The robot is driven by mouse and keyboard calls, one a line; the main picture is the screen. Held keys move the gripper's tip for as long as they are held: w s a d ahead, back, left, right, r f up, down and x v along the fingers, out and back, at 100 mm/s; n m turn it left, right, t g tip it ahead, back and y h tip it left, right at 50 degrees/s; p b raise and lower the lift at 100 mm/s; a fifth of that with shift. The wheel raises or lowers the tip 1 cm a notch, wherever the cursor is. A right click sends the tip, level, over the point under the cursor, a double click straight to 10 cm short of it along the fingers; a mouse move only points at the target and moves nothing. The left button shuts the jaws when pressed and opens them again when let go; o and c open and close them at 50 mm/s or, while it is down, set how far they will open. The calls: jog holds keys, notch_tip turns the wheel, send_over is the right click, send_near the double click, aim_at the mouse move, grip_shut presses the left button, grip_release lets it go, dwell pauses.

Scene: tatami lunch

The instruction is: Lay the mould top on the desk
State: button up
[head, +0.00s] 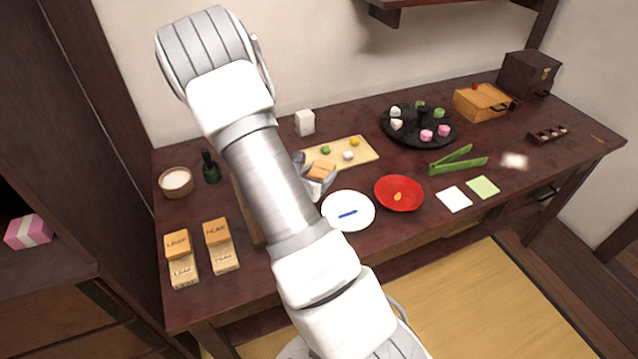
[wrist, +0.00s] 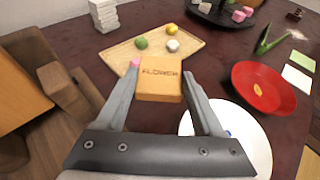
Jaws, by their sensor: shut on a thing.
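The mould top (head: 321,168) is a small orange-brown wooden block. In the wrist view its upper face reads "FLOWER" (wrist: 160,84). My gripper (wrist: 161,82) is shut on it, one finger on each side. My gripper (head: 318,178) holds it near the front edge of the wooden board, behind the white plate. Whether it touches anything beneath cannot be told. The dark red-brown desk (head: 300,271) spreads under everything. Two other orange wooden blocks with lettering, a left one (head: 177,243) and a right one (head: 217,231), lie at the front left with paler lettered blocks.
The board (head: 367,147) bears small coloured balls. A white plate (head: 348,223) with a blue stick, a red bowl (head: 399,205) and green tongs (head: 456,166) stand to the right. Bare desk shows at the front right.

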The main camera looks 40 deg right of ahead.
notch_tip(320, 180, down, 4)
jog(key=shift+r+b, duration=0.2)
jog(key=shift+b, duration=0.2)
jog(key=shift+f+b, duration=0.6)
jog(key=shift+b, duration=0.05)
jog(key=o, duration=1.3)
jog(key=shift+r, duration=0.1)
